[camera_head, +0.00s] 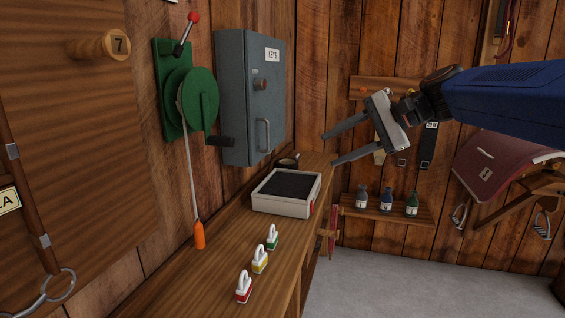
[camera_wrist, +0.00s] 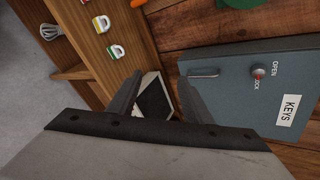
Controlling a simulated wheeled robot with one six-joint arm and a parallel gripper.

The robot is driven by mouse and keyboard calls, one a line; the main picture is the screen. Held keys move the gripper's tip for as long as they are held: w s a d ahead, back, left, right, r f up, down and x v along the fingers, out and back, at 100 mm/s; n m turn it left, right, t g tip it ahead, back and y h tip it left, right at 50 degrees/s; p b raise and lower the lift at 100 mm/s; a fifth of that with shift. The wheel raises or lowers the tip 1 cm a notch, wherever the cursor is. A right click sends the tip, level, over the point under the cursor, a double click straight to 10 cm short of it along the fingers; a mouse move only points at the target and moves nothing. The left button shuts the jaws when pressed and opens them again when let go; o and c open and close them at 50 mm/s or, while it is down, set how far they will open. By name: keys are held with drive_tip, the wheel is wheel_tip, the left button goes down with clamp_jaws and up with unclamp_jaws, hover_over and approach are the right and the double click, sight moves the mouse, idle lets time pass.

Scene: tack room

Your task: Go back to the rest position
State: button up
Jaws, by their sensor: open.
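My gripper (camera_head: 335,148) is at the end of my blue arm, right of the middle in the head view. Its two fingers point left and stand apart with nothing between them. It hangs in the air beyond and above the far end of the wooden bench (camera_head: 215,277). In the wrist view the open fingers (camera_wrist: 158,88) reach toward the white box with a dark top (camera_wrist: 154,98), which shows partly between and behind them. The grey key cabinet (camera_head: 249,98) is shut on the wall left of my gripper; it also shows in the wrist view (camera_wrist: 235,90).
The white box (camera_head: 288,192) and three handled blocks, red (camera_head: 243,288), yellow (camera_head: 259,260) and green (camera_head: 271,238), stand on the bench. A green winch (camera_head: 190,97) is on the left wall. Bottles (camera_head: 386,201) stand on a low shelf. A saddle (camera_head: 500,165) hangs at right. The floor is clear.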

drive_tip(key=s+d+f+n+h, duration=0.3)
drive_tip(key=s+d+f, duration=0.2)
drive_tip(key=s+f, duration=0.4)
drive_tip(key=s+d+f+n+h, duration=0.3)
drive_tip(key=s+d+f+h, duration=0.1)
drive_tip(key=s+f, duration=0.5)
drive_tip(key=s+d+f+n+h, duration=0.3)
drive_tip(key=s+d+f, duration=0.3)
drive_tip(key=s+f, duration=0.3)
drive_tip(key=shift+f+n, duration=0.4)
drive_tip(key=shift+f, duration=0.5)
